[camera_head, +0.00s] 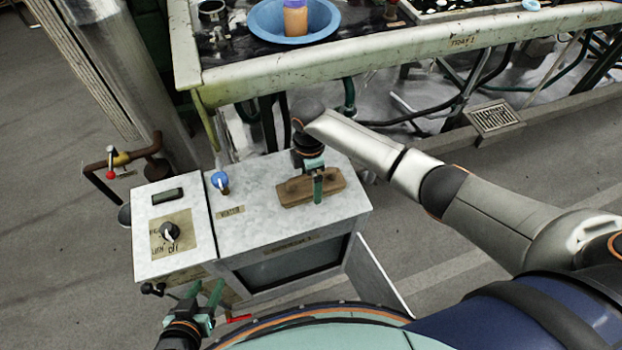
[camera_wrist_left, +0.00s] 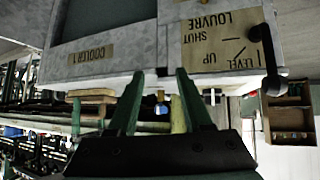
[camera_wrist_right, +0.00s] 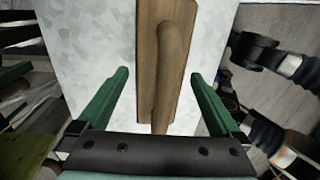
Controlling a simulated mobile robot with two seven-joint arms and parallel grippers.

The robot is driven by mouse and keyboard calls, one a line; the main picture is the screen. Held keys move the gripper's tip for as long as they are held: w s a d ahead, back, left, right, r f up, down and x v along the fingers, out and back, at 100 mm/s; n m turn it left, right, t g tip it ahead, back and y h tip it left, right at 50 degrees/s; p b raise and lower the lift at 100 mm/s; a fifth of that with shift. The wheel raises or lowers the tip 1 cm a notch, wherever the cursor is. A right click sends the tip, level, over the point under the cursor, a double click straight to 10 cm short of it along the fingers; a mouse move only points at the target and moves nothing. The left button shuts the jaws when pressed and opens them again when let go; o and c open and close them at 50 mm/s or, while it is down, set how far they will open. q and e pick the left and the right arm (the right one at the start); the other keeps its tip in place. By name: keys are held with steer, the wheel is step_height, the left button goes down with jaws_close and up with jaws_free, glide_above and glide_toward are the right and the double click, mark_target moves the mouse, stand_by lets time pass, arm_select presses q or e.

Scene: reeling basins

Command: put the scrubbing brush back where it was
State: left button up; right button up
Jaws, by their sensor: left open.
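The wooden scrubbing brush (camera_head: 293,194) lies on the pale top of the cooler cabinet (camera_head: 250,235), toward its right side. In the right wrist view the brush (camera_wrist_right: 147,60) runs lengthwise between my fingers, its raised handle toward me. My right gripper (camera_head: 317,178) is over the brush, with a finger on either side and a visible gap to the handle; it is open. Its bristles are hidden. My left gripper (camera_head: 207,297) is open and empty in front of the cabinet, low at its left end. The left wrist view shows its fingers (camera_wrist_left: 157,76) apart before the cabinet front.
A blue-handled valve (camera_head: 220,181) stands on the cabinet top left of the brush. A dial (camera_head: 170,232) is on the left panel. Behind is a long basin bench (camera_head: 400,50) with a blue bowl (camera_head: 263,22). A brown pipe with a red tap (camera_head: 122,158) stands left.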

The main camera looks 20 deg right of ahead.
steer(key=r, duration=0.4)
steer(key=r+p, duration=0.1)
steer(key=r, duration=0.2)
steer(key=r+p, duration=0.1)
steer(key=r, duration=0.3)
steer(key=shift+w+a+r, duration=0.15)
steer(key=shift+w+r, duration=0.2)
steer(key=a+f, duration=0.1)
steer(key=s+a+f+m+t+y, duration=0.1)
steer(key=a, duration=0.1)
steer(key=s+a+f+y, duration=0.1)
steer(key=a, duration=0.1)
steer(key=shift+s+a+f+m+t, duration=0.2)
steer(key=shift+f+m+t, duration=0.1)
steer(key=shift+f+t, duration=0.1)
steer(key=s+a+m+t+y, duration=0.3)
steer(key=a+m+t+y, duration=0.1)
steer(key=s+d+f+m+t+h, duration=0.3)
steer(key=s+d+f+m, duration=0.6)
steer(key=s+d, duration=0.3)
steer(key=shift+s+f+m+t, duration=0.15)
steer(key=shift+s+m+t, duration=0.45)
steer(key=shift+s+m, duration=0.25)
steer(key=shift+d, duration=0.1)
